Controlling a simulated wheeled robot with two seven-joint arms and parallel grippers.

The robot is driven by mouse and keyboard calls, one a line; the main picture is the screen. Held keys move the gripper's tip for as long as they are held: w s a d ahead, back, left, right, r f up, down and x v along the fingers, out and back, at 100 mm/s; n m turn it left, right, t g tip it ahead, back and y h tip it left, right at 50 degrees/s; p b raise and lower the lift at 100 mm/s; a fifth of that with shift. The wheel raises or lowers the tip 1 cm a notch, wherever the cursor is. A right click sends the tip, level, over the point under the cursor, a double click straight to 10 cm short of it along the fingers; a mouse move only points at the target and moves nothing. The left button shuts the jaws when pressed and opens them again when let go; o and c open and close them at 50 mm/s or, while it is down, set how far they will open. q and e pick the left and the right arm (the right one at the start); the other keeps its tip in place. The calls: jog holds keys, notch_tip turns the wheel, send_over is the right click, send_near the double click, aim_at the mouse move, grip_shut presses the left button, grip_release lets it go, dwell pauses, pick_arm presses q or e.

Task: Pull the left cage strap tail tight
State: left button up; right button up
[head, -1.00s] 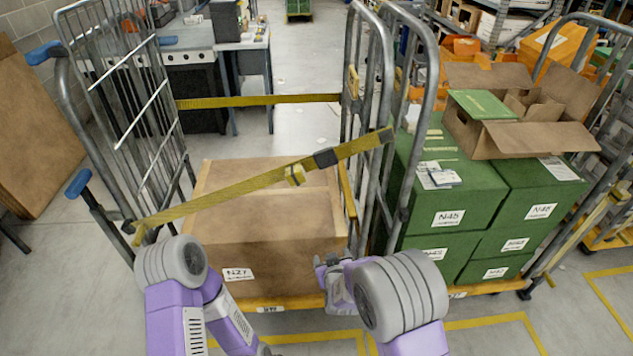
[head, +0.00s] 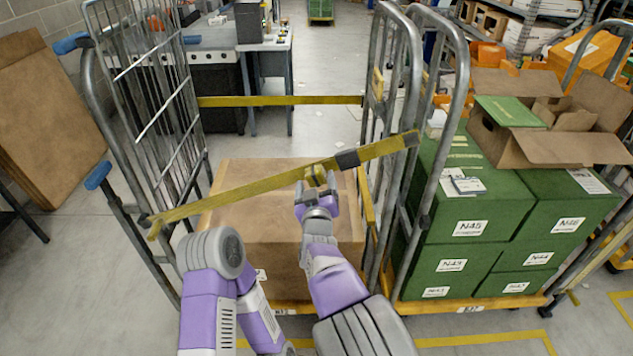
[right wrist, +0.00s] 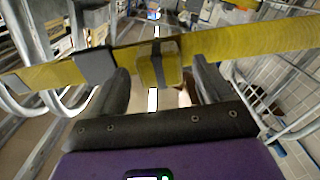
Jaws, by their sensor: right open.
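The left cage (head: 110,120) holds a large brown carton (head: 270,225). A yellow strap (head: 230,190) runs slantwise across its front, rising to the right, with a dark buckle (head: 347,159). A short folded yellow strap tail (head: 316,174) hangs beside the buckle. My right gripper (head: 317,190) is open just at the tail. In the right wrist view the tail (right wrist: 158,64) lies between the two spread fingertips (right wrist: 162,84), and the buckle (right wrist: 95,66) is left of them. I cannot tell whether a finger touches it. My left arm shows at the lower left, but its gripper is not in view.
A second yellow strap (head: 280,100) crosses the cage's back. Close on the right stands another cage with green boxes (head: 465,215) and an open carton (head: 540,130). Brown boards (head: 45,120) lean at the left wall. A workbench (head: 215,75) stands behind.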

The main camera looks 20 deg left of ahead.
jog(key=shift+x, duration=0.9)
